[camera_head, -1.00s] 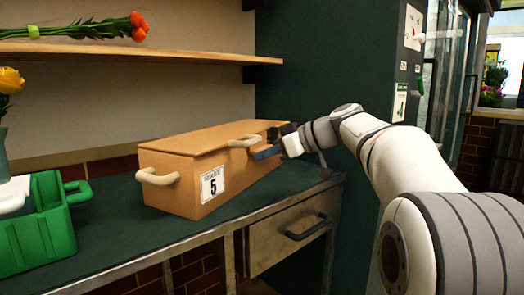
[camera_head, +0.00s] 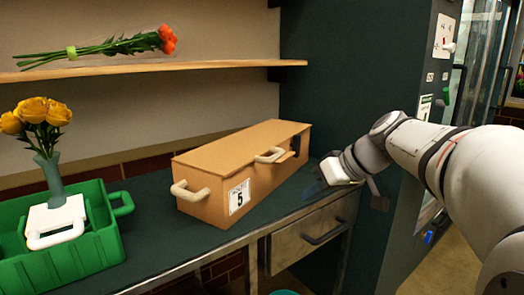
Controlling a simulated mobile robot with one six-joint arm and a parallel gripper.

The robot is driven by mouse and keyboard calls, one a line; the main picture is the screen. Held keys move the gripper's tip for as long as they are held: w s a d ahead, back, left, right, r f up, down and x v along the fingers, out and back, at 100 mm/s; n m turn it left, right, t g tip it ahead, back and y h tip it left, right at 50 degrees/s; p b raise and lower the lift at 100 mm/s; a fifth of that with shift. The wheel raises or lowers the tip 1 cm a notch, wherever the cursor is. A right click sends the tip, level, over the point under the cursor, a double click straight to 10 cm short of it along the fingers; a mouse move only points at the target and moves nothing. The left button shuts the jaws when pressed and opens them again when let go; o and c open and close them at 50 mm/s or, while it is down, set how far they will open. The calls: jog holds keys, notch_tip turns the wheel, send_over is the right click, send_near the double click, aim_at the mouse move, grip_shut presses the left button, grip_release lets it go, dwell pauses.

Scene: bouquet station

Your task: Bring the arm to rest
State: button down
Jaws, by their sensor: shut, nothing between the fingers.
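My arm reaches in from the right side of the head view. My gripper (camera_head: 313,189) is just right of the long tan box (camera_head: 225,165) marked 5, above the right end of the dark counter. It is shut and holds nothing. A gap shows between it and the box. The box sits on the counter with rope-like handles on its left end and long front side.
A green crate (camera_head: 75,262) at the left holds a white handled piece (camera_head: 56,219) and a vase with yellow roses (camera_head: 38,113). A drawer (camera_head: 307,237) is below the counter. A dark cabinet (camera_head: 345,75) stands behind.

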jog(key=s+d+r+m+g+h+p, duration=0.1)
jog(key=s+d+r+m+h+p, duration=0.1)
jog(key=s+p, duration=0.8)
jog(key=s+d+r+m+g+h+p, duration=0.1)
jog(key=s+r+m+h+p, duration=0.3)
jog(key=s+p, duration=0.5)
notch_tip(320, 180, up, 2)
jog(key=d+h+p, duration=0.1)
jog(key=p, duration=0.4)
jog(key=shift+s+r, duration=0.15)
jog(key=shift+s, duration=0.2)
